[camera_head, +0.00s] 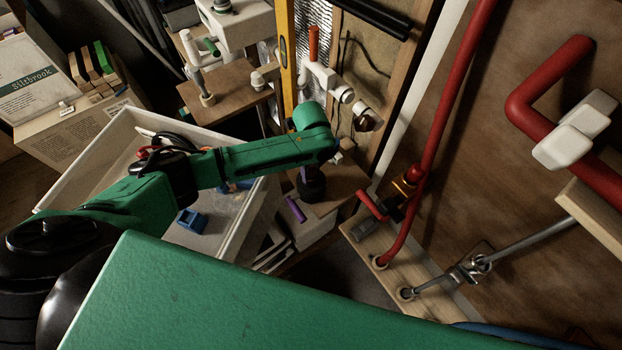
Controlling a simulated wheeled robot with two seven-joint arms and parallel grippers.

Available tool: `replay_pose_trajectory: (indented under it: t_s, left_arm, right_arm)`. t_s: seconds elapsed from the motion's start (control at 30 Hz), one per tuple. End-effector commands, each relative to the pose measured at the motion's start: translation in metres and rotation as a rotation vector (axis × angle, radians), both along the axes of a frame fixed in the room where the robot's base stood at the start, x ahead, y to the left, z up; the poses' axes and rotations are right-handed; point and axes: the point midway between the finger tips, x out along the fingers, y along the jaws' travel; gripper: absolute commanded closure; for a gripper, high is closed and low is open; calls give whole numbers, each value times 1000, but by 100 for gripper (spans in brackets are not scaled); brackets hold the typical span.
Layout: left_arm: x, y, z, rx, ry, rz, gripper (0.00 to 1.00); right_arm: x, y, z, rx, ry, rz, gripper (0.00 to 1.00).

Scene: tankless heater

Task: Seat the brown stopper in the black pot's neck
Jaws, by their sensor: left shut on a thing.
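My left arm reaches in from the left over a white bin, and its green wrist bends down above a wooden board. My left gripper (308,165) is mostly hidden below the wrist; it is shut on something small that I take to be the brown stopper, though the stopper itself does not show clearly. A small dark rounded thing (311,186), which looks like the black pot, stands on the board directly below the wrist. Its neck is hidden, so I cannot tell whether the stopper touches it. My right gripper is not in view.
The white bin (85,160) holds a blue part (190,220). White pipe fittings (325,76) stand behind the wrist. Red pipes (450,100) and a wooden ledge (440,275) are to the right.

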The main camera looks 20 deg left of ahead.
Motion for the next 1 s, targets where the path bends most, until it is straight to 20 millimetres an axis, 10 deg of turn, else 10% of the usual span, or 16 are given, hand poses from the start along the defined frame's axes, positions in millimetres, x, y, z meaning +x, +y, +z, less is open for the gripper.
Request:
replay_pose_trajectory:
  t_s: [0.3,0.33,0.43,1.0]
  left_arm:
    - [-1,0,-3,0,2,0,100]
    - [-1,0,-3,0,2,0,55]
    - [-1,0,-4,1,4,0,24]
    - [-5,1,-7,5,13,0,24]
  right_arm:
    - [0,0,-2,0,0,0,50]
    - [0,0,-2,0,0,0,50]
    - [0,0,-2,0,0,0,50]
    - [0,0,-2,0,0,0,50]
